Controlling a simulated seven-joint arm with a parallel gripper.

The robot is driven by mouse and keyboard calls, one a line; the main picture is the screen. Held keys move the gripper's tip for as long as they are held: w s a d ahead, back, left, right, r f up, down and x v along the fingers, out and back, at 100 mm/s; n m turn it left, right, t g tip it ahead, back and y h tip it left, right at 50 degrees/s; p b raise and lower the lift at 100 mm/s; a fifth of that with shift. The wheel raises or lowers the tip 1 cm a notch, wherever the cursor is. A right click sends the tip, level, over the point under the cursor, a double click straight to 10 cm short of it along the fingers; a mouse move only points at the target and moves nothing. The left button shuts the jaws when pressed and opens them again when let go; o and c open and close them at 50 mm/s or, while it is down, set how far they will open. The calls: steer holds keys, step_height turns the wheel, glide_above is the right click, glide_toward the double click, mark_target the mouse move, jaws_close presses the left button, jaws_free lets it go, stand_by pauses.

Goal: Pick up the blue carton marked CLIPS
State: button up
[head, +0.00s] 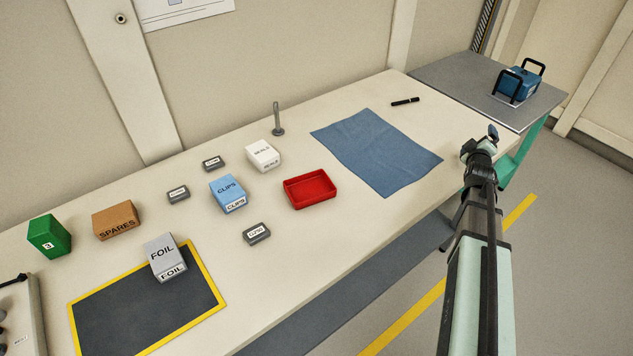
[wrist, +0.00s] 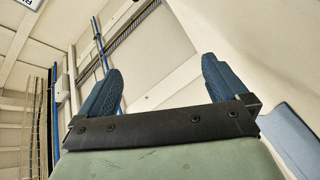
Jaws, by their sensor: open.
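The blue carton marked CLIPS (head: 227,192) stands on the bench near its middle, with its label on the top and front. My gripper (head: 490,133) is at the right of the head view, beyond the bench's right front edge and far from the carton. In the wrist view my gripper (wrist: 158,88) shows two blue fingers spread wide with nothing between them. The wrist view faces the wall and ceiling, and the carton does not show there.
Small grey boxes (head: 257,233) lie close around the carton. A white SEALS box (head: 263,155) and a red tray (head: 286,190) are near it. FOIL (head: 165,257), SPARES (head: 116,220) and green (head: 49,236) boxes stand left. A blue cloth (head: 400,172) lies right.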

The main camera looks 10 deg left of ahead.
steer(key=w+a+g+y, duration=0.1)
steer(key=a, duration=0.6)
steer(key=a+g+y, duration=0.1)
steer(key=a, duration=0.6)
steer(key=w+a+r+y, duration=0.1)
steer(key=a+y, duration=0.1)
steer(key=a, duration=0.5)
steer(key=shift+w+a+g, duration=0.25)
steer(key=shift+w+g, duration=0.1)
steer(key=shift+g, duration=0.05)
steer(key=s+a+r+g+y, duration=0.1)
steer(key=s+a+g+y, duration=0.15)
steer(key=a, duration=0.75)
steer(key=s+a+r+g+y, duration=0.1)
steer(key=s+a, duration=0.2)
steer(key=a, duration=0.8)
steer(key=g+h, duration=0.1)
steer(key=g, duration=0.7)
glide_toward(227, 189)
steer(key=shift+t, duration=0.25)
steer(key=shift+x, duration=4.8)
steer(key=shift+s+f, duration=0.2)
steer(key=shift+f, duration=0.1)
steer(key=c, duration=1)
